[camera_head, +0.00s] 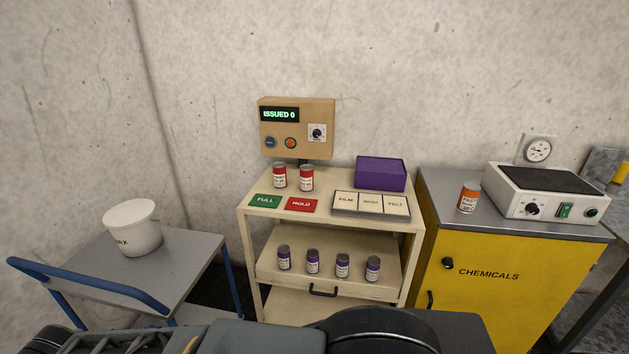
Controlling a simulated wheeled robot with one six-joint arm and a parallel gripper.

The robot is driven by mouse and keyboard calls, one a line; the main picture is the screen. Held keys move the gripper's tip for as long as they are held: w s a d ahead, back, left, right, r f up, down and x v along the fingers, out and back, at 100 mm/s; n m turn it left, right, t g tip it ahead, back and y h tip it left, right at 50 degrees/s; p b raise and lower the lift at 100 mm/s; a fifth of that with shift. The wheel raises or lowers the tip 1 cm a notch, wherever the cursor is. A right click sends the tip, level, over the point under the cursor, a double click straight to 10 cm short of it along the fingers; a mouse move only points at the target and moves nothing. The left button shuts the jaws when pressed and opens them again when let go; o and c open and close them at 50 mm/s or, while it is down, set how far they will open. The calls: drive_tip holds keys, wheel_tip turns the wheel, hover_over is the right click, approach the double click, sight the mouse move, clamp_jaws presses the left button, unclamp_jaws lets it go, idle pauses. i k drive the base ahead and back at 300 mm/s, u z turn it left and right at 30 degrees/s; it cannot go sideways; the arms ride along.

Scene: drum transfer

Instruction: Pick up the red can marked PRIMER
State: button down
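Two red cans with white labels and dark lids stand upright side by side on the top of the cream cart (245,222): a left red can (279,177) and a right red can (306,179). Their label print is too small to read, so I cannot tell which one says PRIMER. A green FULL card (265,201) and a red HOLD card (302,205) lie in front of them. My gripper is not in view; only dark parts of my own body show along the bottom edge, well apart from the cans.
A control box (297,127) reading ISSUED 0 stands behind the cans. A purple box (381,173) and labelled panel (371,204) are right. Several purple cans stand in the drawer (330,284). An orange can (468,198) and hotplate (545,192) top the yellow cabinet (490,295). A white bucket (134,228) stands left.

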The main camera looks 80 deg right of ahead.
sight(279, 170)
drive_tip(key=z, duration=2.85)
drive_tip(key=i, duration=0.3)
drive_tip(key=u, duration=0.25)
